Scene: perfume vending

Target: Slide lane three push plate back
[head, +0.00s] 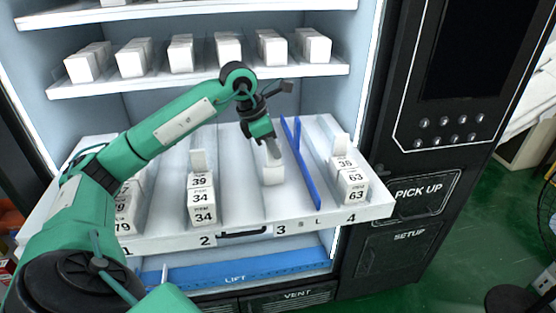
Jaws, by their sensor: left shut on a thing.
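The pulled-out shelf has numbered lanes. Lane three, above the label 3 (281,230), holds no boxes that I can see. Its white push plate (273,174) stands upright about midway along the lane. My left gripper (268,146) comes down from above and is shut on the top of this plate. The fingers cover the plate's upper edge. My right gripper is not in view.
A blue divider (302,165) stands just right of lane three. White boxes (202,200) fill the front of lane two, and more boxes (351,185) stand in lane four. Upper shelves (200,80) with boxes sit behind. A blue lift bar (235,270) lies below.

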